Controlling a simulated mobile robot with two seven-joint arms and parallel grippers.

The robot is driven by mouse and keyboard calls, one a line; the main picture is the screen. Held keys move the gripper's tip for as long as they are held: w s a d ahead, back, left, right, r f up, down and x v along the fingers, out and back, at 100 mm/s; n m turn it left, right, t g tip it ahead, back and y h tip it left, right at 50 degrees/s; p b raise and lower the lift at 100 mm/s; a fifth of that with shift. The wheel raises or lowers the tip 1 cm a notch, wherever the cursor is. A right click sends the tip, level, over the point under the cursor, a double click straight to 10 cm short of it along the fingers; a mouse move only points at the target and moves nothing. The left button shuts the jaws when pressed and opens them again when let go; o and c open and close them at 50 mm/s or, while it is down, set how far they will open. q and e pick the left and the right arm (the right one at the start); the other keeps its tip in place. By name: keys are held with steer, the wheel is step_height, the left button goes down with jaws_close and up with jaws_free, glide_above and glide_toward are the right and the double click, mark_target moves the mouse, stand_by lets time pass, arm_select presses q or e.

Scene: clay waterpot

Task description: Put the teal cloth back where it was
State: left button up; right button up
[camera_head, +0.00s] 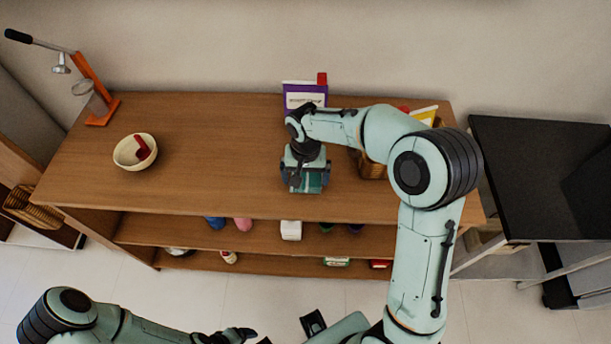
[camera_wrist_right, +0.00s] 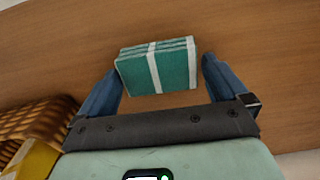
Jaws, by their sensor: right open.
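The teal cloth (camera_head: 308,184) is a folded block with white stripes, lying on the wooden shelf top near its front edge. In the right wrist view the teal cloth (camera_wrist_right: 176,74) sits between the two fingers, with small gaps at its sides. My right gripper (camera_head: 306,175) is open and reaches down over the cloth, one finger on each side. My left gripper (camera_head: 240,335) is low at the bottom edge of the head view, away from the shelf and partly cut off; its jaws do not show clearly.
A purple box (camera_head: 304,94) stands behind the right gripper. A wicker basket (camera_head: 373,168) is close on the right, partly hidden by my arm. A cream bowl (camera_head: 125,153) and an orange lever press (camera_head: 96,90) stand on the left. The shelf top between bowl and cloth is clear.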

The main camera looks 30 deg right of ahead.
mark_target(306, 179)
arm_select(q)
steer(key=shift+w+r+p, duration=0.5)
steer(key=shift+r+p, duration=0.1)
steer(key=shift+r, duration=0.15)
arm_select(e)
step_height(306, 179, up, 11)
steer(key=shift+r, duration=0.2)
arm_select(q)
steer(key=shift+s, duration=0.1)
